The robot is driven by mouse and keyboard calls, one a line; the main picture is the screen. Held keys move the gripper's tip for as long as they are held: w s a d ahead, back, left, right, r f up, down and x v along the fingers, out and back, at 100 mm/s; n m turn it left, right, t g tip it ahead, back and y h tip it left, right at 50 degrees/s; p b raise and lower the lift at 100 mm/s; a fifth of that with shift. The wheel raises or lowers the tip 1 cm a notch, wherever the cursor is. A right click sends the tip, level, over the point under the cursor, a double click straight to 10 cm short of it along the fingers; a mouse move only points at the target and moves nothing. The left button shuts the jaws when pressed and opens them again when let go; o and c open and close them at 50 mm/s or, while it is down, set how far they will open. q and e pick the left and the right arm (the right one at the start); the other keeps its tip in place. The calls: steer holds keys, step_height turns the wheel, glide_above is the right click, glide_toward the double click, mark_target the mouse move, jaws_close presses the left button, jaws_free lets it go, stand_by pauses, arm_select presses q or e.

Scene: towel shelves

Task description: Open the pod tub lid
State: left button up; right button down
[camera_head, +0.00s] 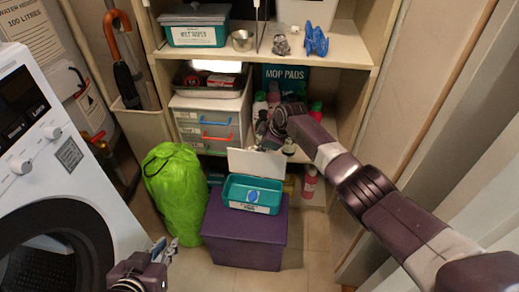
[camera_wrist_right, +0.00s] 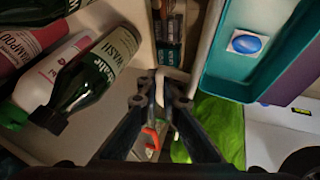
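The pod tub (camera_head: 234,188) is teal and sits on a purple box. Its white lid (camera_head: 257,163) stands raised along the tub's back edge, leaving the tub open. A blue pod picture on white shows at the tub, also in the right wrist view, where the tub (camera_wrist_right: 219,73) is at upper right. My right gripper (camera_head: 263,137) is behind and above the lid, by the shelf bottles. In the right wrist view my right gripper's fingers (camera_wrist_right: 161,88) have a narrow gap, with nothing clearly held. My left gripper (camera_head: 165,247) is low at left, apart from the tub, its fingers spread.
The purple box (camera_head: 245,239) stands on the floor beside a bright green bag (camera_head: 174,195). Shelves behind hold drawers (camera_head: 208,122) and several bottles; a green bottle (camera_wrist_right: 100,72) is near my right gripper. A washing machine (camera_head: 55,170) stands at left.

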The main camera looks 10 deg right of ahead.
steer(key=shift+s+d+f, duration=0.15)
steer(key=shift+s+f, duration=0.15)
steer(key=shift+f, duration=0.2)
stand_by(0.4)
steer(key=c, duration=2.4)
jaws_free()
steer(key=shift+w, duration=0.1)
steer(key=shift+w+r, duration=0.15)
steer(key=shift+r, duration=0.25)
steer(key=v, duration=0.7)
steer(key=shift+c, duration=0.3)
